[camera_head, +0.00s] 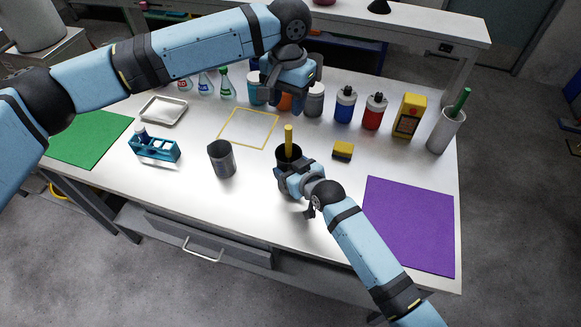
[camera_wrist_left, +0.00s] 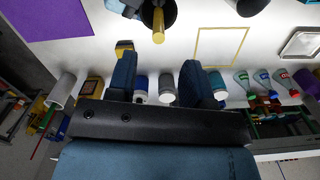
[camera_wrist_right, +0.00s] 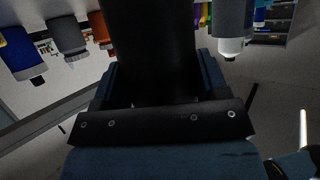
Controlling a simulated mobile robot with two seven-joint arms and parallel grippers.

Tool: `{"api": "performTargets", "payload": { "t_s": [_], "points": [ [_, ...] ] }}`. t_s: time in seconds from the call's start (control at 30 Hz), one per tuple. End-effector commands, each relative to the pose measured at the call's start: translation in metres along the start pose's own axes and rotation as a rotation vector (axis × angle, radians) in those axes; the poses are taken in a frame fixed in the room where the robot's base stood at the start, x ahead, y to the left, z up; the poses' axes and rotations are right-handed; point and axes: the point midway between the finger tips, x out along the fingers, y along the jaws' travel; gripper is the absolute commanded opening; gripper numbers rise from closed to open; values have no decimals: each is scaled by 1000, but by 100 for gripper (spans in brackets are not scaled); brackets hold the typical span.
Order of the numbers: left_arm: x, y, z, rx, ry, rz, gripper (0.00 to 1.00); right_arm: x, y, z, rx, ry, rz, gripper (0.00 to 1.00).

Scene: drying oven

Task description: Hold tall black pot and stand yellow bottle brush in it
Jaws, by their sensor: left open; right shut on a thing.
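The tall black pot (camera_head: 289,153) stands near the middle of the table. My right gripper (camera_head: 283,172) is shut on it from the front; the dark pot (camera_wrist_right: 152,45) fills the space between the fingers in the right wrist view. The yellow bottle brush (camera_head: 289,136) stands upright in the pot, its yellow end sticking out above the rim. It also shows in the pot in the left wrist view (camera_wrist_left: 158,25). My left gripper (camera_head: 292,98) is open and empty, above and behind the pot, apart from the brush. The brush's lower part is hidden inside the pot.
A grey metal cup (camera_head: 222,160) stands left of the pot, a yellow sponge (camera_head: 343,150) to its right. Several bottles, including blue (camera_head: 345,106) and red (camera_head: 374,112), line the back. A purple mat (camera_head: 410,225) lies front right. A blue rack (camera_head: 154,150) stands at left.

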Motion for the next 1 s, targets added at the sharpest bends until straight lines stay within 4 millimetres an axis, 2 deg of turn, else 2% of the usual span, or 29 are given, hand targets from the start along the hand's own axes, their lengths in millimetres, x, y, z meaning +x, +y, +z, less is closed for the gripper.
{"api": "performTargets", "payload": {
  "t_s": [0.17, 0.5, 0.63, 0.8, 1.0],
  "points": [
    [-12, 0, -1, 0, 3, 1, 47, 0, 0, 0, 0, -1, 0, 44],
    [-82, 0, 0, -1, 3, 0, 47, 0, 0, 0, 0, -1, 0, 44],
    [-103, 0, 0, 0, 2, 0, 47, 0, 0, 0, 0, -1, 0, 44],
    [-117, 0, 0, 0, 0, 0, 47, 0, 0, 0, 0, -1, 0, 44],
    [-120, 0, 0, 0, 0, 0, 47, 0, 0, 0, 0, -1, 0, 44]
  ]
}}
